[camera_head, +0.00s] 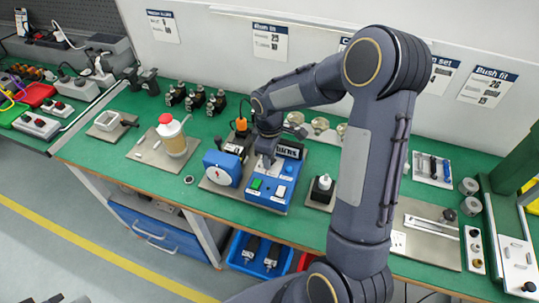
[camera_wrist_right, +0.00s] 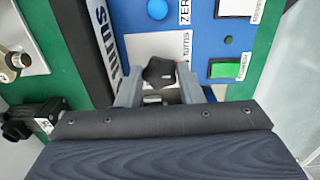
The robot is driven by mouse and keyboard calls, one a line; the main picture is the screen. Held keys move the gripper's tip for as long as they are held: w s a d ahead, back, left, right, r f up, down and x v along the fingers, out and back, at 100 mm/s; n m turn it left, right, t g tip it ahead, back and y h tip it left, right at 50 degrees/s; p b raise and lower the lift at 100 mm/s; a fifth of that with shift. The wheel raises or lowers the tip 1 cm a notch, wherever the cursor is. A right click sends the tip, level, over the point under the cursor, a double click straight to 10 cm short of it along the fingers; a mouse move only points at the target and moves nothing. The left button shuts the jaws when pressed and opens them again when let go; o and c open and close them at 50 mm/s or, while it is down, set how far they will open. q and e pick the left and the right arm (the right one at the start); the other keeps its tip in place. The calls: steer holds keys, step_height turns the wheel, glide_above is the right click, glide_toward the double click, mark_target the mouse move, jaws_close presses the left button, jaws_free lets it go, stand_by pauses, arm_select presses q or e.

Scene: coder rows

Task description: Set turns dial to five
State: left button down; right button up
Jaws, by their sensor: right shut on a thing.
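The blue coder panel (camera_head: 289,180) stands on the green bench, with a dark display at its back and a green and a white button in front. In the right wrist view the turns dial (camera_wrist_right: 158,72) is a black lobed knob on a white plate marked "turns". My right gripper (camera_head: 266,161) is over the panel's left part. In the wrist view its two fingers (camera_wrist_right: 160,85) stand on either side of the knob, shut on it. The number the dial points to cannot be read.
A blue round gauge (camera_head: 222,168) stands left of the panel. A black block with a white top (camera_head: 322,187) is just to its right. My right arm covers part of the bench.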

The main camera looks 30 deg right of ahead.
steer(key=o, duration=1)
steer(key=shift+c, duration=0.2)
